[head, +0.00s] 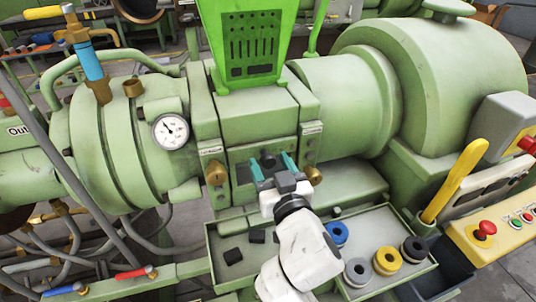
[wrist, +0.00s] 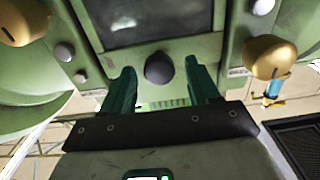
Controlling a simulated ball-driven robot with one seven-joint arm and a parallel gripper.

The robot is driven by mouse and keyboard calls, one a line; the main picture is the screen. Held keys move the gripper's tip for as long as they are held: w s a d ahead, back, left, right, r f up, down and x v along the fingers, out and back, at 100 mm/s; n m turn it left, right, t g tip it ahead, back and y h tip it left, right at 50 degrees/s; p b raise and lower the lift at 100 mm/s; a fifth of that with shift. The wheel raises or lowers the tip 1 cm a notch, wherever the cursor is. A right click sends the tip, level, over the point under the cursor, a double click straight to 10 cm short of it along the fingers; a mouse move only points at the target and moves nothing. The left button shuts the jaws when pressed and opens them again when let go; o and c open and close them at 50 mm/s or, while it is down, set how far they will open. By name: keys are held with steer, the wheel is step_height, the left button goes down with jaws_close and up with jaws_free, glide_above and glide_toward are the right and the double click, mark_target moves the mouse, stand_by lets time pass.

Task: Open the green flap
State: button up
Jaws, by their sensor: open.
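The green flap (wrist: 125,58) looks to be the front panel between two brass knobs, with a dark window and a round black knob (wrist: 159,68) near its edge. In the head view the black knob (head: 268,161) shows on the machine's middle block. My gripper (head: 272,164) is open in front of the panel. In the wrist view its two teal fingers (wrist: 160,75) stand on either side of the black knob. I cannot tell whether they touch it. The flap appears closed; my gripper and wrist hide part of it in the head view.
Brass knobs (head: 216,173) and (head: 314,175) flank the panel closely. Below is a green tray (head: 212,262) with dark blocks and coloured rings (head: 387,260). A yellow lever (head: 455,180) and a red button (head: 485,230) are at right. A pressure gauge (head: 170,131) is at left.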

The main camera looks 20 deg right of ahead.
steer(key=shift+w+d, duration=0.1)
steer(key=shift+w, duration=0.9)
jaws_close()
